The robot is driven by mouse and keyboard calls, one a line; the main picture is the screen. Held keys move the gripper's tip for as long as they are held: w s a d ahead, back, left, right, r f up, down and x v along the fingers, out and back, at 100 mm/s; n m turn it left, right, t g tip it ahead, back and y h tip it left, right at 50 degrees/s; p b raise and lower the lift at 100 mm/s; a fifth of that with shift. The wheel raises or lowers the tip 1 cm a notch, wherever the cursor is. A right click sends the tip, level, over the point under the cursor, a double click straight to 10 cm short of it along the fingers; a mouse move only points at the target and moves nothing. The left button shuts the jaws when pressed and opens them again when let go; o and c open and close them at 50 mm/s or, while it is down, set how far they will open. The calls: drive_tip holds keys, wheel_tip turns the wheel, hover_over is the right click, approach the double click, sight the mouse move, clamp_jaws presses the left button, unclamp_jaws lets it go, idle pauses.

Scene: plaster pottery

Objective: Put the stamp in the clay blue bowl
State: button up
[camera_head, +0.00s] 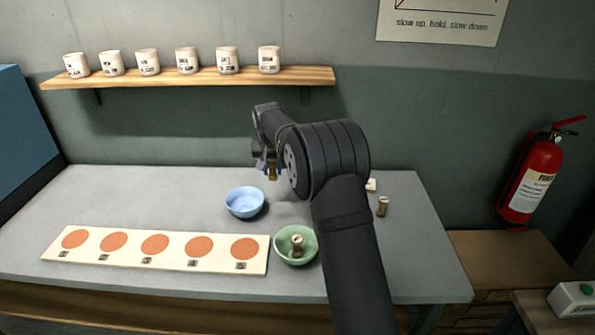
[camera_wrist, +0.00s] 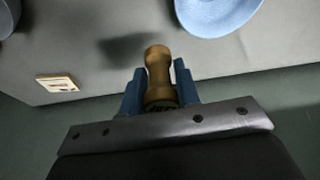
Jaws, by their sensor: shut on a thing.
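My gripper (camera_head: 267,165) is raised above the grey table, behind and slightly right of the clay blue bowl (camera_head: 246,202). It is shut on a brown, waisted stamp (camera_wrist: 158,68), which stands between the blue fingers in the wrist view. In the head view only a small part of this stamp shows under the gripper. The blue bowl looks empty in the head view. Its edge also shows at the top of the wrist view (camera_wrist: 215,14), apart from the held stamp.
A green bowl (camera_head: 281,254) holds another stamp (camera_head: 297,244). A further stamp (camera_head: 382,207) stands to the right, near a small cream block (camera_head: 371,185). A cream board (camera_head: 75,254) with orange discs lies front left. Several white cups line the wall shelf (camera_head: 180,79).

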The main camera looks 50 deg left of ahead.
drive_tip(key=s+a+r+m, duration=0.2)
drive_tip(key=s+a+m, duration=0.25)
drive_tip(key=s, duration=0.35)
approach(244, 193)
drive_tip(key=shift+t+h, duration=0.4)
drive_tip(key=shift+s+d+f, duration=0.15)
drive_tip(key=shift+d+f, duration=0.25)
drive_tip(key=shift+f, duration=0.5)
drive_tip(key=shift+s+d+f, duration=0.2)
drive_tip(key=shift+d+f, duration=0.2)
drive_tip(key=shift+f, duration=0.55)
drive_tip(key=shift+s+d+f, duration=0.15)
drive_tip(key=shift+d+f, duration=0.25)
drive_tip(key=shift+f, duration=0.5)
drive_tip(key=o, duration=1)
